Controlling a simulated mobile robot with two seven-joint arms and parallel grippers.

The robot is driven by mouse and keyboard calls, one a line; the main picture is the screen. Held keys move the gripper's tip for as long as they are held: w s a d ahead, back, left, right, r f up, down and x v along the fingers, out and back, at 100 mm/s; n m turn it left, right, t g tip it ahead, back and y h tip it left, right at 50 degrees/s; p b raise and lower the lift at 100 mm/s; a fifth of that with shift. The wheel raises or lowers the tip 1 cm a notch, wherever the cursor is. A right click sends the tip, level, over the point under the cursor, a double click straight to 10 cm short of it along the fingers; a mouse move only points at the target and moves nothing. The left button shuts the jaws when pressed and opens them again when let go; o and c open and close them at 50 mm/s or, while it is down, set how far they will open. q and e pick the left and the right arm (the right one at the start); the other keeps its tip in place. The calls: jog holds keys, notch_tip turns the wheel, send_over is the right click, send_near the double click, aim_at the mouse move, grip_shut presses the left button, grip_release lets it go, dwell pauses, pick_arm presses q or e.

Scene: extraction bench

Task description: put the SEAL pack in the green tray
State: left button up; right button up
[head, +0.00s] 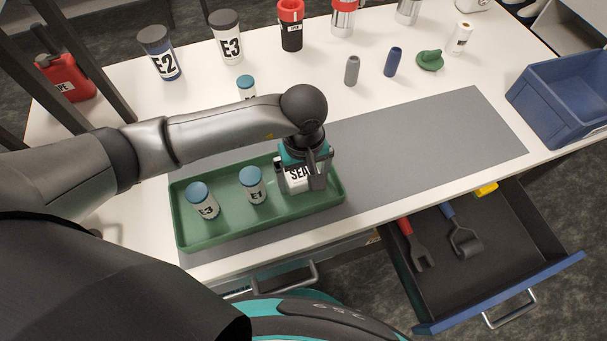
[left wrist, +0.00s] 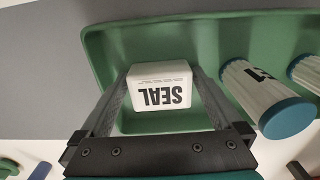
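The white SEAL pack (head: 297,174) is at the right end of the green tray (head: 222,232), beside two blue-capped vials. My left gripper (head: 305,180) reaches down over it, with one finger on each side. In the left wrist view the pack (left wrist: 160,92) sits between the fingertips (left wrist: 158,85), which appear to touch its sides. The tray (left wrist: 110,45) lies beneath it. Whether the pack's underside touches the tray floor cannot be told. My right gripper is not in view.
The grey mat (head: 430,135) is clear to the right. A blue bin (head: 565,98) and an open drawer (head: 500,235) with tools are at the right.

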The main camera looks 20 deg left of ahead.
aim_at(304, 177)
pick_arm(q)
jog(key=shift+r, duration=0.2)
notch_tip(304, 177, up, 12)
jog(key=p, duration=0.2)
dwell(0.5)
